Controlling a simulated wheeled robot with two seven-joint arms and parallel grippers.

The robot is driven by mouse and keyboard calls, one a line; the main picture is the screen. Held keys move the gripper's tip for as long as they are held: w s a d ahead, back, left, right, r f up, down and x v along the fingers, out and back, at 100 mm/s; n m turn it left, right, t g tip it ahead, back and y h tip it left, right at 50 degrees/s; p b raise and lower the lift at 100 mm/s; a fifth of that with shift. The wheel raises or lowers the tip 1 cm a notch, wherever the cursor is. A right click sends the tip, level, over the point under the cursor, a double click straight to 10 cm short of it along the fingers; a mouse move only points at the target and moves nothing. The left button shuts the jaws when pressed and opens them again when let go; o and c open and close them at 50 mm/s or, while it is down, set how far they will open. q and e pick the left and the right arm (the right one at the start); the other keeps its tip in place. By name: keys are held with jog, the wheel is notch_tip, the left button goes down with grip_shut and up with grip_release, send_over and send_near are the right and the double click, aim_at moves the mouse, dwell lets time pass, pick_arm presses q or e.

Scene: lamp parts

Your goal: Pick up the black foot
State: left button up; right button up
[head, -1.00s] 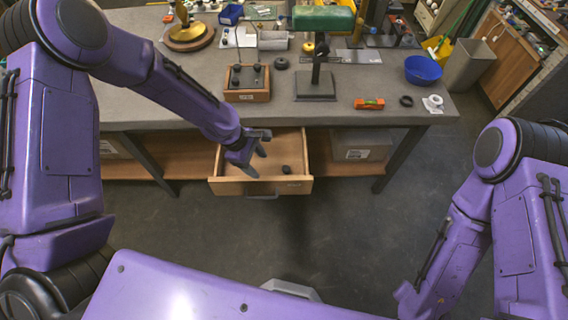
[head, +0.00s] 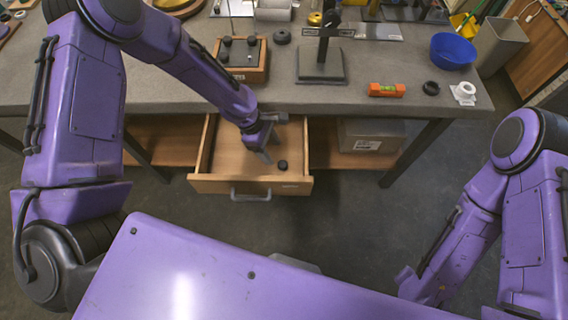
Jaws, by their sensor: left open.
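A small black foot (head: 283,164) lies on the floor of the open wooden drawer (head: 222,160), towards its front right. My left gripper (head: 270,148) is over the drawer with its jaws open. Its grey fingers point down just left of the foot and slightly behind it. The gripper appears empty, and I cannot tell how high it is above the drawer floor. My right arm (head: 455,245) hangs at the lower right, away from the drawer, and its fingers are not visible.
Above the drawer is the grey tabletop (head: 180,85). It holds a wooden block with black knobs (head: 242,75), a lamp stand base (head: 320,68), an orange level (head: 386,90), a black ring (head: 431,88), a white part (head: 463,93) and a blue bowl (head: 453,50).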

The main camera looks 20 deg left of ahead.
aim_at(282, 163)
pick_arm(q)
jog(key=shift+x, duration=1.05)
jog(key=x, duration=0.2)
jog(key=p+x, duration=0.1)
jog(key=x, duration=0.2)
jog(key=shift+d, duration=0.25)
jog(key=shift+r, duration=0.1)
jog(key=c, duration=1.1)
